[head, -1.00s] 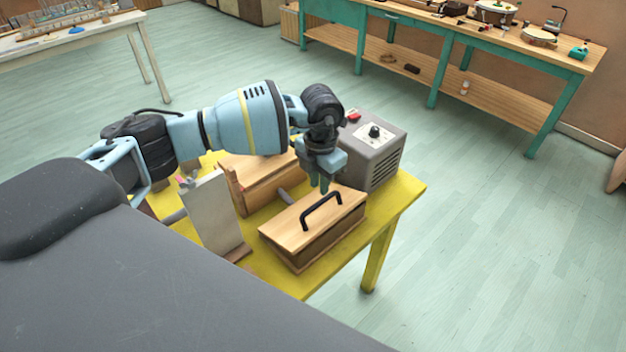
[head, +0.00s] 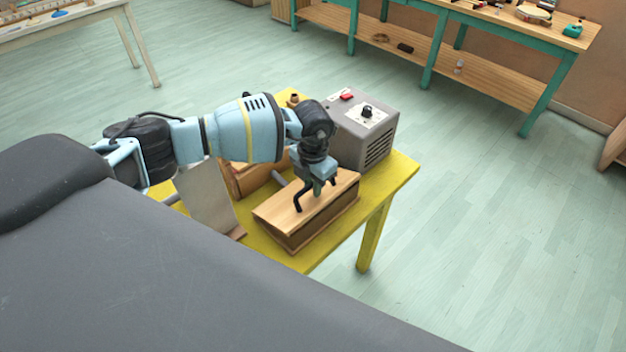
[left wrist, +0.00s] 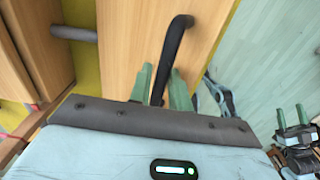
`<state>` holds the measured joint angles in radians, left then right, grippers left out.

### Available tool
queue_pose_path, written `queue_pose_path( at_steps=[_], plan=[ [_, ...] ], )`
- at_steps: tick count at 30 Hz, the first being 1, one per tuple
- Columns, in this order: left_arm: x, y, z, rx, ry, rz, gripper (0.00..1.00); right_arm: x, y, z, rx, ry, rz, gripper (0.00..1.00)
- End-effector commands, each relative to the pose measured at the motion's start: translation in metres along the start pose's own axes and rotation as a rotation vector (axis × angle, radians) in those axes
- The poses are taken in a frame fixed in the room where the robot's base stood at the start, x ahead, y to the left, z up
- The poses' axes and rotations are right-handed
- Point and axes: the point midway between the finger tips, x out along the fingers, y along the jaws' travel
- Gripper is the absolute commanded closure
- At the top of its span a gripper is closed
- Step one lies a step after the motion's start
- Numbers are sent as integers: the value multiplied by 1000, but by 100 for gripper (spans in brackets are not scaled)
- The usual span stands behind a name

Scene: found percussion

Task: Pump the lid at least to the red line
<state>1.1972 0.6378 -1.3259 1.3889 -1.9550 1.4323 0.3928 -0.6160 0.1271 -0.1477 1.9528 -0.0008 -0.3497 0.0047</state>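A wooden box with a light wood lid (head: 275,212) stands on the yellow table, and a black arched handle (head: 298,196) is on the lid. My left gripper (head: 317,188) is down at the handle and hides its middle. In the left wrist view, its green fingers (left wrist: 162,82) stand on either side of the handle (left wrist: 178,35), above the lid (left wrist: 125,40); whether they press on it is unclear. The lid looks down on the box. My right gripper (left wrist: 292,115) shows at the right of the left wrist view, its fingers apart and empty. I see no red line.
A grey box with a knob (head: 365,130) stands just behind the lidded box. Another wooden box (head: 245,180) and a tilted pale board (head: 205,195) are to its left. The yellow table's (head: 393,185) right edge is close.

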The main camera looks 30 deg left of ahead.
Motion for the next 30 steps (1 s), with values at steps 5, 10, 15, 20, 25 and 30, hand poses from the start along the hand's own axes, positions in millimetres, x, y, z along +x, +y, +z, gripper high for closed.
queue_pose_path(
  at_steps=[5,10,15,20,25,30],
  plan=[
    [0,0,0,0,0,0,87,0,0,0,1,1,-1,44],
    [0,0,0,1,0,0,100,0,-1,0,1,1,-1,44],
    [0,0,0,1,0,0,100,0,-1,0,1,1,-1,44],
    [4,-5,0,2,1,-1,100,0,-1,0,1,1,-1,44],
    [12,-12,0,3,1,-2,100,0,0,0,1,1,-1,44],
    [14,-14,0,3,1,-3,100,0,0,0,1,1,0,44]
  ],
)
